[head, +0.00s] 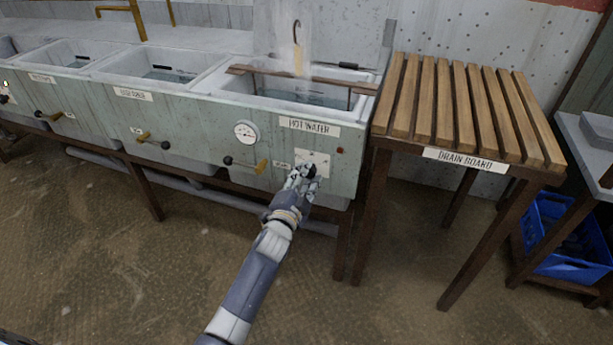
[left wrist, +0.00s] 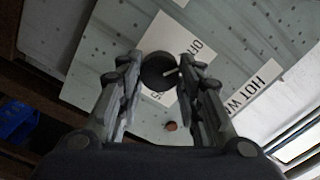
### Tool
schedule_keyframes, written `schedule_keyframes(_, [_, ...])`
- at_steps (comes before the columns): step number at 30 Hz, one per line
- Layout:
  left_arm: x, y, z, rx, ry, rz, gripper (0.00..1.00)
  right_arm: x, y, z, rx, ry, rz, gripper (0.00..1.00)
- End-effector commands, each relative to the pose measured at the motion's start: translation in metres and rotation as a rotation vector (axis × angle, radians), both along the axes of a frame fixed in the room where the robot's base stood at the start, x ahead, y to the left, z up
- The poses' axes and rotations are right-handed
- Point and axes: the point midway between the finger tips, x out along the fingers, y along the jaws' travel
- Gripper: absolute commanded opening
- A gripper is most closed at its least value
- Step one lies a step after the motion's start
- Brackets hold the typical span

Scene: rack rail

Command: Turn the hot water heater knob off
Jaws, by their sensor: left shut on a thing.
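The heater knob (left wrist: 158,71) is a dark round knob with a pale pointer line, on a white plate with lettering (left wrist: 182,47) that is partly covered. In the left wrist view it sits between the fingertips of my left gripper (left wrist: 156,75), which is shut on it. In the head view my left gripper (head: 302,172) reaches the front panel of the hot water sink (head: 345,175), just below the HOT WATER label (head: 309,126). There the gripper hides most of the knob and part of its plate (head: 314,158). My right gripper is not in view.
A small red light (head: 340,151) is right of the plate. A round gauge (head: 246,132) and a brass-handled valve (head: 247,164) are to the left. The slatted drain board (head: 470,105) stands at the right, with a blue crate (head: 565,240) beyond. The floor in front is clear.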

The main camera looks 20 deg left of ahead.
Motion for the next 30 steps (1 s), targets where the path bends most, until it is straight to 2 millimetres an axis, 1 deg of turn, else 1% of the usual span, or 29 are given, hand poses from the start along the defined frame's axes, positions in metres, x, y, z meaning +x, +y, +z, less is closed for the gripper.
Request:
schedule_keyframes(10, [0.000, -0.001, -0.001, -0.006, 0.001, -0.002, 0.09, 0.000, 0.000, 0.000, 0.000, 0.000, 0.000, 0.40])
schedule_keyframes(11, [0.000, -0.001, -0.001, -0.006, 0.001, -0.002, 0.36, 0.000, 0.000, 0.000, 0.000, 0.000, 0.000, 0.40])
schedule_keyframes(12, [0.000, -0.001, -0.001, -0.006, 0.001, -0.002, 0.45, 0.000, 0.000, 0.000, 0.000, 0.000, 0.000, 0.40])
schedule_keyframes(13, [0.000, -0.001, -0.001, -0.006, 0.001, -0.002, 0.51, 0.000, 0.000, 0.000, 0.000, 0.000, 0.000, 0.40])
schedule_keyframes(14, [0.000, -0.001, -0.001, -0.005, 0.001, -0.002, 0.54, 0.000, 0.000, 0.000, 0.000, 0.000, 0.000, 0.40])
schedule_keyframes(25, [-0.002, 0.000, -0.001, -0.003, 0.001, -0.001, 0.54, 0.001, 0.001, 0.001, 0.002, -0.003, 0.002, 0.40])
schedule_keyframes(28, [-0.011, 0.000, -0.002, -0.002, 0.002, 0.000, 0.54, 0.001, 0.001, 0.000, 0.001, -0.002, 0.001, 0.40])
schedule_keyframes(30, [-0.021, 0.001, -0.002, -0.002, 0.003, -0.001, 0.54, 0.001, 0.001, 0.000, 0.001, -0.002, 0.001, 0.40])
